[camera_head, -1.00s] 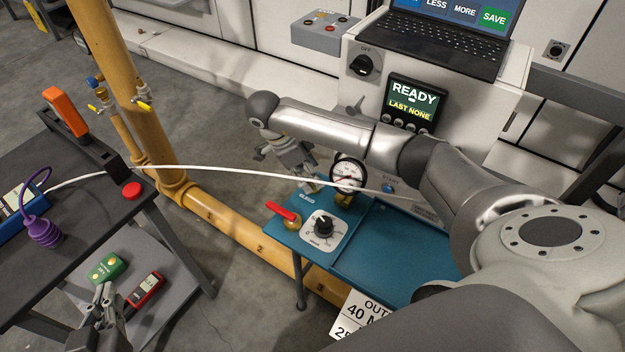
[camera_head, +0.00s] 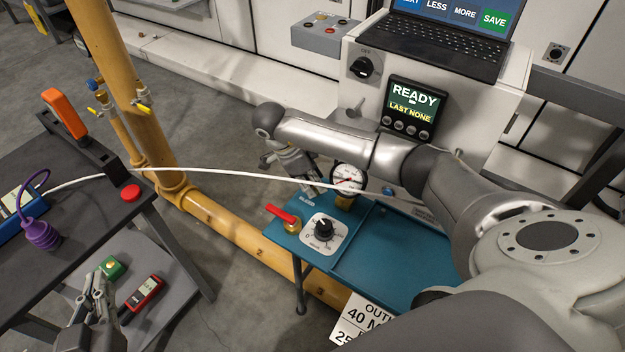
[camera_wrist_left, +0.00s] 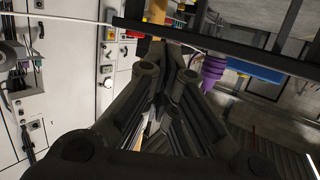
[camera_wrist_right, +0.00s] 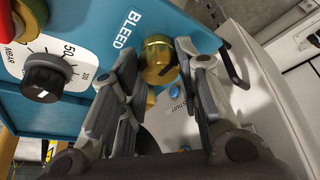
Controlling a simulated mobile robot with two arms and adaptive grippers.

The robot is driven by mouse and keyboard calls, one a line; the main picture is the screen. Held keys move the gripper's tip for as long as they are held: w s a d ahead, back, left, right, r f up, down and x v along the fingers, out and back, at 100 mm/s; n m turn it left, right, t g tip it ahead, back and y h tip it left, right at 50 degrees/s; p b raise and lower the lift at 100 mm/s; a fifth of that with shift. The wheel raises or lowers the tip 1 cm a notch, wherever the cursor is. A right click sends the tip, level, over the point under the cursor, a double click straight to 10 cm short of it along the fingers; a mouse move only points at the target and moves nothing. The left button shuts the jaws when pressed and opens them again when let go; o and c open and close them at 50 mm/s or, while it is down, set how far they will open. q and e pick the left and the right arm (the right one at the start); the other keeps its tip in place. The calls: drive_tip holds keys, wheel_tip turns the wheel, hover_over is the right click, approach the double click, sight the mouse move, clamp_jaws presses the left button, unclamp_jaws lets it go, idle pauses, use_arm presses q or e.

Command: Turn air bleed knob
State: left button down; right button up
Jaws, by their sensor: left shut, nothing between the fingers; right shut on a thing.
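The air bleed knob (camera_wrist_right: 158,60) is a brass, rounded knob beside the white BLEED lettering on the teal bench, seen in the right wrist view. My right gripper (camera_wrist_right: 160,68) has one finger on each side of it and is shut on it. In the head view my right gripper (camera_head: 314,181) reaches down behind the bench edge, left of the gauge (camera_head: 348,179), and the knob is hidden there. My left gripper (camera_head: 102,277) is shut and empty, above the lower shelf of the dark cart; its closed fingers also show in the left wrist view (camera_wrist_left: 168,68).
A black pressure dial (camera_head: 323,228) and a red-handled valve (camera_head: 285,217) sit on the teal bench (camera_head: 400,255). A white hose (camera_head: 240,175) crosses over to the dark cart (camera_head: 90,230). The burner cabinet's display (camera_head: 411,106) reads READY.

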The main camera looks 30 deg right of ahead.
drive_tip(key=shift+r+n+t+h+p, duration=0.15)
drive_tip(key=shift+n+t+p, duration=0.25)
drive_tip(key=shift+n, duration=0.6)
drive_tip(key=shift+f+n+t+h+p, duration=0.15)
drive_tip(key=shift+n+t+p, duration=0.25)
drive_tip(key=shift+n, duration=0.6)
use_arm(q)
drive_tip(key=s+a+f+g+y, duration=0.1)
drive_tip(key=s+a+f+g, duration=0.1)
drive_tip(key=s+f+g, duration=0.3)
drive_tip(key=shift+a+f+y, duration=0.2)
drive_tip(key=shift+f+y, duration=0.1)
drive_tip(key=shift+f, duration=0.9)
use_arm(e)
drive_tip(key=shift+s+n+t, duration=0.1)
drive_tip(key=shift+n+t, duration=0.2)
drive_tip(key=shift+n, duration=0.7)
drive_tip(key=o, duration=1)
drive_tip(key=v, duration=1.2)
